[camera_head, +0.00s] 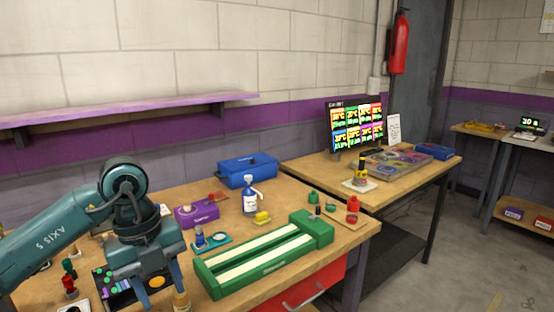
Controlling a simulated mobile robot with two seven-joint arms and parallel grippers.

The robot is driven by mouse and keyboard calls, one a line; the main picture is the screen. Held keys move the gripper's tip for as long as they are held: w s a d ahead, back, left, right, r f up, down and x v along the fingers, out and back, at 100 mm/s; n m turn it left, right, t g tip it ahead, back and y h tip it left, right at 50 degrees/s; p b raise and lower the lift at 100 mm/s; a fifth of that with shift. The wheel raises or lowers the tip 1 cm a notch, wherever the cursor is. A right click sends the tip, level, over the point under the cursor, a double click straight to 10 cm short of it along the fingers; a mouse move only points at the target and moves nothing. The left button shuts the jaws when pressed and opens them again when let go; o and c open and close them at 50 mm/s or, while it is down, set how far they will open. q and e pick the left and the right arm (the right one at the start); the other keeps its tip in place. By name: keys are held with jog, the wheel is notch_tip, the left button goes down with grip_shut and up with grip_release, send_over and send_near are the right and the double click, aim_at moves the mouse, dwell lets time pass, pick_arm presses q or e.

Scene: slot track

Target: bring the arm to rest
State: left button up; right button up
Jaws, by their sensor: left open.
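My left arm comes in from the left, bent over the front left of the workbench. Its teal gripper (160,292) points down over a dark panel with coloured buttons (122,285). The gripper is open, and I see nothing held between its fingers. A small tan-topped piece (181,300) stands close to the right finger; I cannot tell whether they touch. The green slot track (265,262), with pale strips along it, lies on the bench to the right of the gripper, apart from it. My right gripper is not in view.
On the bench (345,238) stand a blue toolbox (248,170), a spray bottle (250,198), a purple box (196,213), a teal tray (212,243) and small red and green pieces. A purple shelf (130,108) overhangs the back. A monitor (356,125) stands on the second table.

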pick_arm(q)
jog(key=s+d+r+m+g+h+p, duration=0.15)
jog(key=s+d+h, duration=0.25)
jog(key=d+h, duration=0.5)
jog(key=s+d+r+m+g+h+p, duration=0.15)
jog(key=s+d+h, duration=0.25)
jog(key=d+h, duration=0.5)
jog(key=w+a+n+t+p, duration=0.15)
jog(key=w+n+t, duration=0.35)
jog(key=n+t, duration=0.9)
jog(key=w+a+f+n+t+y+p, duration=0.1)
jog(key=a+f+n+t+y, duration=0.4)
jog(key=f+n+t+y, duration=0.3)
jog(key=s+a+f+n+g+y, duration=0.3)
jog(key=s+f, duration=0.3)
jog(key=f, duration=0.2)
jog(key=s+a+f+n+g+y+p, duration=0.1)
jog(key=s+a+f+n+g+y, duration=0.2)
jog(key=f, duration=0.6)
jog(key=s+g+y, duration=0.2)
jog(key=s, duration=0.1)
jog(key=shift+a, duration=0.3)
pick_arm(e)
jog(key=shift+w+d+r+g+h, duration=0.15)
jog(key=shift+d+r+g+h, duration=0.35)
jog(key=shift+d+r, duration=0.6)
